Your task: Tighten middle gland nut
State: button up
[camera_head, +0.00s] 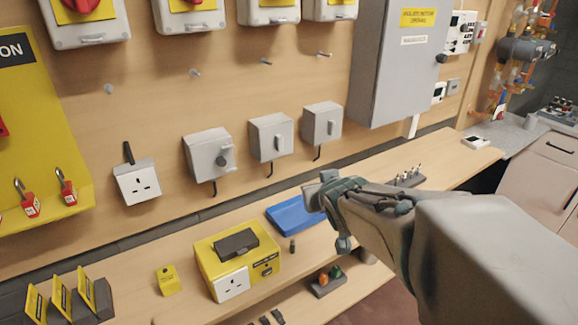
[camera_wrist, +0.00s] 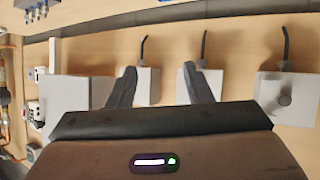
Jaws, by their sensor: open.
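Three small grey switch boxes are on the wooden wall, each with a black cable at its lower edge: the left box (camera_head: 209,153), the middle box (camera_head: 271,136) and the right box (camera_head: 322,122). The wrist view is inverted; the middle box (camera_wrist: 209,85) there has its cable (camera_wrist: 204,45) pointing up. My gripper (camera_head: 325,190) is open and empty, out from the wall, below and right of the middle box. In the wrist view its two fingers (camera_wrist: 160,85) are spread, one overlapping the middle box.
A large grey cabinet (camera_head: 400,60) is on the wall right of the boxes. The bench (camera_head: 140,270) below holds a yellow socket unit (camera_head: 215,258), a blue tray (camera_head: 292,214) and small parts.

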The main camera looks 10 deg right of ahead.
jog(key=s+a+r+g+p, duration=0.2)
jog(key=s+g+p, duration=0.3)
jog(key=s, duration=0.4)
jog(key=shift+s+a+r, duration=0.15)
jog(key=shift+s+a, duration=0.15)
jog(key=shift+a, duration=0.1)
